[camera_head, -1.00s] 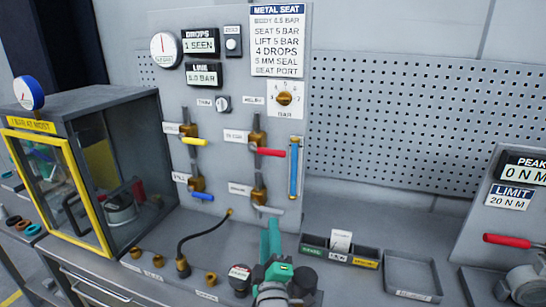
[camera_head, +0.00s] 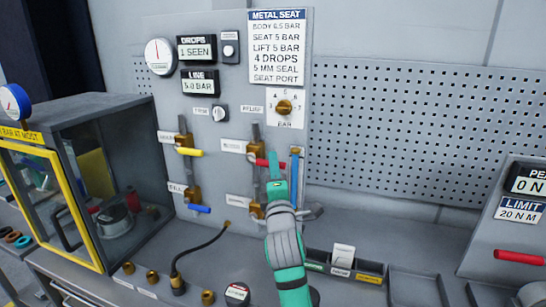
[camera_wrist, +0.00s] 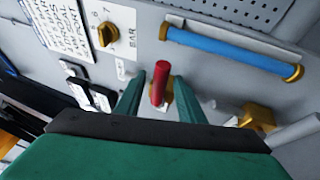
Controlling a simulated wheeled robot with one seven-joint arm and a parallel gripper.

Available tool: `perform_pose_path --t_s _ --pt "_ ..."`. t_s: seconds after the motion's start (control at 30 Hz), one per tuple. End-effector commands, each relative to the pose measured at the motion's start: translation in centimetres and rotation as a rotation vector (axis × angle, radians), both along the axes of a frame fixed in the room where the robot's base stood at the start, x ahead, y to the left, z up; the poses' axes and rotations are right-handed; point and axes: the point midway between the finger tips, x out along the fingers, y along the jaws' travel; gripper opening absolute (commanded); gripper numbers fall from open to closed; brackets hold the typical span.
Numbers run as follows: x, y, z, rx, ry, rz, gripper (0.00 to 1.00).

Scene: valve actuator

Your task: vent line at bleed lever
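A red lever (camera_head: 262,162) sits on the upper right brass valve of the panel. In the wrist view the red lever (camera_wrist: 160,84) stands between my two green fingers, with a gap visible beside it. My gripper (camera_head: 274,172) is open around it. A yellow lever (camera_head: 188,151) and a blue lever (camera_head: 200,209) are on the left valves. The lower right valve (camera_head: 257,210) is mostly behind my gripper; its grey lever (camera_wrist: 292,132) shows in the wrist view. The lever labels are too small to read surely. The line display (camera_head: 199,83) seems to read 5.0 bar.
A blue tube (camera_head: 295,178) with brass ends runs upright just right of the red lever. A glass-sided cabinet (camera_head: 145,130) with a yellow-framed door stands left. Below are a black hose (camera_head: 177,262), a partly hidden parts bin (camera_head: 370,272) and an empty tray (camera_head: 415,287).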

Motion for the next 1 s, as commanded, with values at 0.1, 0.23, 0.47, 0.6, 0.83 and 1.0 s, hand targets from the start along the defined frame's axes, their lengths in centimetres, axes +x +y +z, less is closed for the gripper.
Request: perform_pose_path --t_s 0.1,0.23,0.47,0.6,0.83,1.0 --pt "2.1 0.3 0.5 -0.001 0.001 0.001 0.35" --pt "3.7 0.4 0.9 0.0 0.001 0.001 0.35" --pt "5.2 0.4 1.2 0.001 0.0 0.0 0.35" --pt "5.3 0.3 1.2 0.001 0.0 -0.002 0.35" --pt "5.2 0.3 1.3 0.001 0.0 -0.002 0.14" --pt "5.2 0.3 1.2 0.001 0.001 -0.002 0.0"
